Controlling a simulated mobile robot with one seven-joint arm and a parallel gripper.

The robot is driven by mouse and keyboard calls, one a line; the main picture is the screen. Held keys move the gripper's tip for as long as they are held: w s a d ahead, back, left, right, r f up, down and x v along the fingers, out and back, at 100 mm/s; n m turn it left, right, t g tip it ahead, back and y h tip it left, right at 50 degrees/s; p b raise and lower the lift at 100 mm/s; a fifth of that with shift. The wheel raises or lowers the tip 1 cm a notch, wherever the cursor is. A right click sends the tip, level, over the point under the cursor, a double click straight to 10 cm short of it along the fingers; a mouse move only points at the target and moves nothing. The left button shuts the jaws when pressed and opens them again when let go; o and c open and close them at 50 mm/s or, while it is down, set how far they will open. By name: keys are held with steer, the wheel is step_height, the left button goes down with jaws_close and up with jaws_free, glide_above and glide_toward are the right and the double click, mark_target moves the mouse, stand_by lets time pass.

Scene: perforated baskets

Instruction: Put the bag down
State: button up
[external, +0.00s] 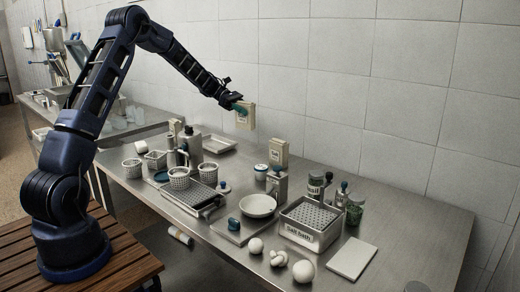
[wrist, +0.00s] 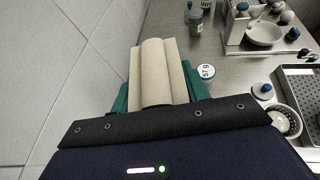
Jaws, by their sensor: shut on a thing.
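My gripper (external: 239,108) is shut on a beige bag (external: 245,118) and holds it up in the air above the back of the steel table, near the tiled wall. In the wrist view the bag (wrist: 158,70) sits between the green fingers of the gripper (wrist: 160,98). The bag looks upright in the external view, with a small label that I cannot read. Its underside is apart from the table.
The steel table (external: 385,205) carries perforated baskets (external: 180,178), a perforated "Salt bath" tray (external: 310,224), a white bowl (external: 258,205), jars and white balls. A shallow tray (external: 217,144) lies near the wall. Some bare table shows along the wall at the back.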

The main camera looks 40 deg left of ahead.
mark_target(245, 102)
step_height(245, 102, up, 4)
steer(key=shift+f, duration=0.2)
steer(key=shift+a+r, duration=0.2)
steer(key=shift+r, duration=0.05)
steer(key=w+a+n+t, duration=0.2)
steer(key=a, duration=2.2)
steer(key=shift+t+y, duration=0.3)
steer(key=shift+y, duration=0.1)
steer(key=f, duration=1.9)
steer(key=shift+d, duration=0.2)
steer(key=shift+f, duration=0.15)
steer(key=o, duration=1.3)
steer(key=shift+o, duration=0.2)
